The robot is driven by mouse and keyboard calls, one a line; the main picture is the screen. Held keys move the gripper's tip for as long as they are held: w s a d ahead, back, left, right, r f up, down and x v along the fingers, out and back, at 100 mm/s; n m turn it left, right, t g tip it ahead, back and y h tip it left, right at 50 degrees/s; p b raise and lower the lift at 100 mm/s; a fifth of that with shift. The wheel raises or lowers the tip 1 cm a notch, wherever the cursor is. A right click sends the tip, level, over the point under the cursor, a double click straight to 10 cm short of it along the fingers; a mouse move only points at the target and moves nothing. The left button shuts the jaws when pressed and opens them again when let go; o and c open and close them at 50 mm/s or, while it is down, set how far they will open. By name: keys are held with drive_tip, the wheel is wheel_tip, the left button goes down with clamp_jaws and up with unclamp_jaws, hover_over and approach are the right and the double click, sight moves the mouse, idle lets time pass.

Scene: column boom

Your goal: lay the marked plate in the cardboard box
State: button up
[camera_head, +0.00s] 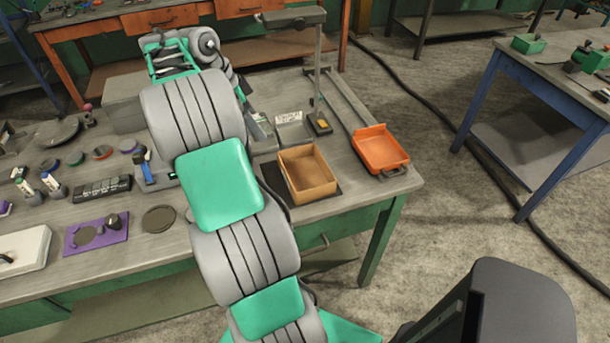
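The open cardboard box (306,174) stands upright on a dark mat (331,195) near the right end of the workbench. Its visible floor looks empty. I cannot pick out a marked plate for certain. A dark round disc (160,218) lies flat near the front edge, and a larger dark dish-like disc (55,132) lies at the back left. No mark can be made out on either. My arm crosses the bench left of the box and hides part of the top. I cannot make out my gripper's fingers or whether they hold anything.
An orange tray (380,150) sits right of the box. A lamp-like stand (317,75) rises behind it. A purple mat (97,233) with small parts and a white block (22,249) lie at the front left. A blue-legged table (540,110) stands right, across open floor.

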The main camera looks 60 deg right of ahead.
drive_tip(key=s+f+b, duration=0.2)
drive_tip(key=s+f, duration=0.2)
drive_tip(key=s, duration=0.6)
hover_over(306, 177)
drive_tip(key=a, duration=0.1)
drive_tip(key=f, duration=0.6)
drive_tip(key=shift+w+f, duration=0.15)
drive_tip(key=shift+w, duration=0.15)
wheel_tip(306, 177, down, 2)
drive_tip(key=shift+w+f, duration=0.1)
drive_tip(key=shift+f, duration=0.4)
drive_tip(key=o, duration=1.8)
